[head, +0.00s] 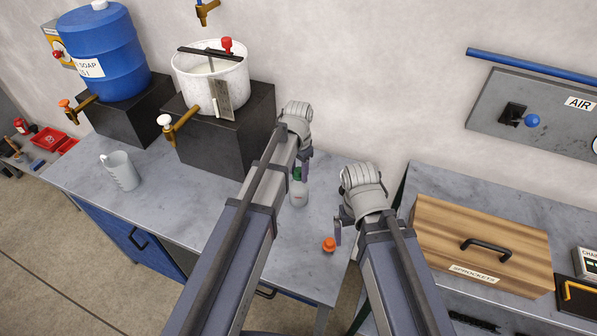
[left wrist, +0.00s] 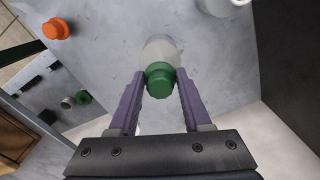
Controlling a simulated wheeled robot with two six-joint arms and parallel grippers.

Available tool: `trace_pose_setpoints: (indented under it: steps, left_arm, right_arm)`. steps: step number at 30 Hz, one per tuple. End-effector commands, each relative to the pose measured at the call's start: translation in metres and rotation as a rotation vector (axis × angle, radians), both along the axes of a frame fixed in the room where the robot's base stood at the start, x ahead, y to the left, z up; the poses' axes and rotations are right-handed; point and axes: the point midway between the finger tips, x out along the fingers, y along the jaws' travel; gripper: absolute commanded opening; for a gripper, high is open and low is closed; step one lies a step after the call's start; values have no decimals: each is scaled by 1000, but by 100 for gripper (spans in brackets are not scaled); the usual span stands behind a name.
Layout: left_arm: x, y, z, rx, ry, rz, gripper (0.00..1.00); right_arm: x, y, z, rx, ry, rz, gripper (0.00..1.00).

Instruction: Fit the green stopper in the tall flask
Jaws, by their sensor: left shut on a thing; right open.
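The green stopper (head: 297,174) is between the fingers of my left gripper (head: 303,172), which is shut on it. In the left wrist view the stopper (left wrist: 160,80) shows between both fingertips (left wrist: 160,88). A pale, translucent flask (head: 299,195) stands on the grey bench just below the stopper; it also shows partly behind the stopper in the left wrist view (left wrist: 160,48). The stopper hides the flask's mouth, so I cannot tell whether it is seated or just above. My right gripper (head: 346,236) is open and apart, to the right of the flask.
An orange stopper (head: 329,244) lies on the bench near my right gripper. A clear measuring jug (head: 122,171) stands at left. A white pot (head: 210,80) and a blue soap barrel (head: 102,55) sit on black stands behind. A wooden sprockets box (head: 482,240) is at right.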

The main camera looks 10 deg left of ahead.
Motion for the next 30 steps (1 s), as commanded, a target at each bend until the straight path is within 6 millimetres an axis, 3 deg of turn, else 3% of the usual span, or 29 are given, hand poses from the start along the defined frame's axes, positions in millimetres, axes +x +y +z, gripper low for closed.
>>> trace_pose_setpoints:
  steps: [3,4,12,20,30]
  left_arm:
    - [-4,-1,-3,-2,8,-1,0]
    - [-4,-1,-3,-2,10,-1,51]
    - [-5,-1,-2,-2,11,-1,81]
    - [-5,-1,18,-1,7,-1,83]
    - [-5,-1,65,0,0,0,83]
  right_arm:
    - [0,0,-3,0,0,0,100]
    - [0,0,-3,0,0,0,100]
    - [0,0,-2,0,0,0,100]
    - [0,0,18,0,0,1,100]
    - [0,0,65,1,0,-6,100]
